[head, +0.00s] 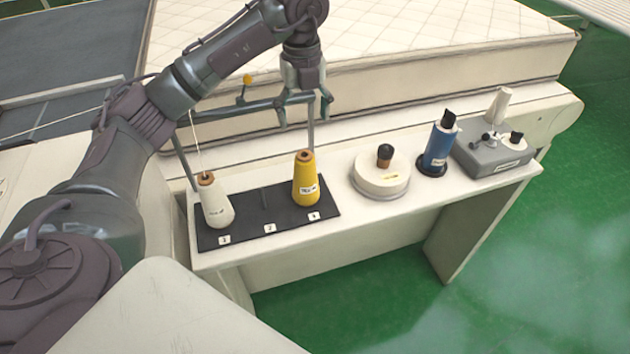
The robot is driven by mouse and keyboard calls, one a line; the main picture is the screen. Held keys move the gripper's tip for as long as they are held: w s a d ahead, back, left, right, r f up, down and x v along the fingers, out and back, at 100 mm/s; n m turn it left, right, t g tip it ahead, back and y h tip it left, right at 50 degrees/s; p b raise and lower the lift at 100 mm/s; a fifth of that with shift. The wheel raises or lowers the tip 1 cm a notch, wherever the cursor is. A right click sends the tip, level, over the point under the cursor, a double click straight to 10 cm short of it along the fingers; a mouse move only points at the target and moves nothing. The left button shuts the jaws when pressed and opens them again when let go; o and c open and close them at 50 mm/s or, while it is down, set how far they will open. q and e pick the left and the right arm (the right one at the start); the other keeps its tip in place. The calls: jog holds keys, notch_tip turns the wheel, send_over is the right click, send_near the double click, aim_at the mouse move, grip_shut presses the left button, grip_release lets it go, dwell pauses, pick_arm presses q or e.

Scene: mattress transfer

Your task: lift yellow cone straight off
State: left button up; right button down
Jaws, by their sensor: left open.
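The yellow cone (306,179) of thread stands upright at the right end of a black base plate (267,234), by the label 4 or similar. It has a brown top and a white label. My left gripper (305,112) is open and empty, pointing down above and behind the yellow cone, apart from it. Part of the thread stand's bar passes by the fingers; I cannot tell whether they touch. My right gripper is not in view.
A white cone (216,204) stands at the plate's left end, with a thread rising from it. A mattress (390,32) lies behind.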

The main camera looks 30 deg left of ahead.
aim_at(305, 166)
pick_arm(q)
jog(key=f, duration=0.3)
jog(key=f+p, duration=0.1)
jog(key=f, duration=0.6)
jog(key=shift+w+a+p, duration=0.1)
jog(key=shift+w+p, duration=0.15)
jog(key=shift+p, duration=0.05)
jog(key=shift+f+p, duration=0.35)
jog(key=shift+f, duration=0.05)
jog(key=f, duration=0.1)
jog(key=f+p, duration=0.1)
jog(key=f, duration=0.1)
jog(key=shift+s+a+f, duration=0.1)
jog(key=shift+s+f, duration=0.1)
jog(key=shift+f, duration=0.45)
jog(key=shift+w, duration=0.1)
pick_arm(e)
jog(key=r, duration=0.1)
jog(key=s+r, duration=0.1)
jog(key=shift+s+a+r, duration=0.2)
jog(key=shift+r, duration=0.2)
pick_arm(q)
jog(key=shift+c, duration=0.4)
